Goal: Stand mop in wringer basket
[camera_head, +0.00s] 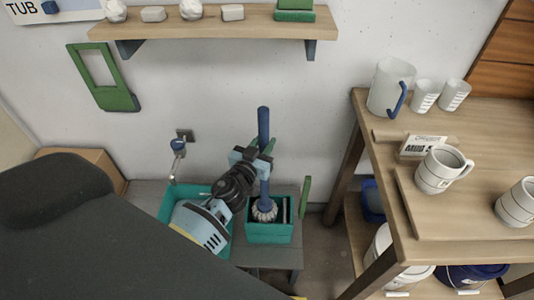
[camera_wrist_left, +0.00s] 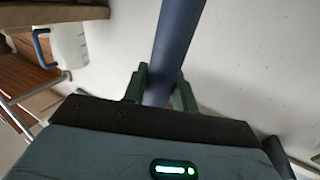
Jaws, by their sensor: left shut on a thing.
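The mop has a blue handle (camera_head: 263,125) that stands nearly upright and a pale, stringy head (camera_head: 264,211). The head is within the opening of the teal wringer basket (camera_head: 270,235); whether it rests on the bottom is hidden. My left gripper (camera_head: 262,161) is shut on the handle above the basket. In the left wrist view the handle (camera_wrist_left: 179,40) passes between the two fingers of my left gripper (camera_wrist_left: 160,92). My right gripper is in neither view.
A teal tub (camera_head: 173,204) sits left of the basket, partly behind my arm. A wall shelf (camera_head: 215,25) hangs above. A wooden table (camera_head: 440,215) with mugs (camera_head: 440,170) and a pitcher (camera_head: 390,88) stands at the right. A cardboard box (camera_head: 90,160) is at the left.

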